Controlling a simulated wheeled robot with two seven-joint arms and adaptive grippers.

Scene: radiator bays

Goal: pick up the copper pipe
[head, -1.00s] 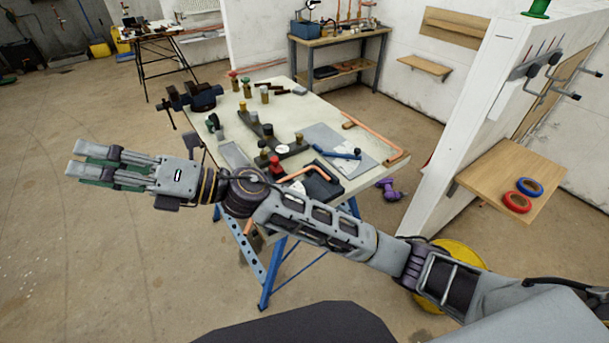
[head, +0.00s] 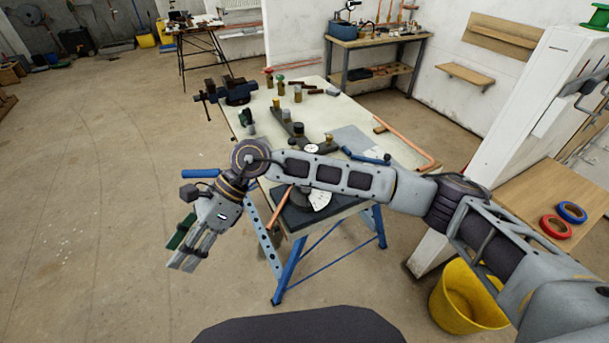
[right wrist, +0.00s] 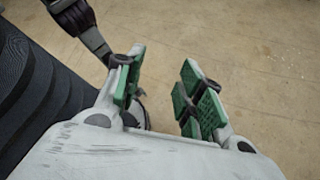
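A long bent copper pipe (head: 405,142) lies along the right edge of the workbench top (head: 350,103), at the far side of my right arm. A shorter copper-coloured piece (head: 281,204) shows by the dark pipe bender (head: 303,213) at the bench's near end, partly hidden by my arm. My right gripper (head: 182,252) hangs over open floor, left of the bench's near end and well apart from the pipe. In the right wrist view its green-padded fingers (right wrist: 160,98) are spread with nothing between them. My left gripper is not in view.
A blue handle (head: 200,173) sticks out left past my right wrist. A vise (head: 238,91) and several fittings stand on the bench's far left. A white partition with a wooden shelf (head: 535,195) is at right, and a yellow bucket (head: 458,305) below it. The left floor is clear.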

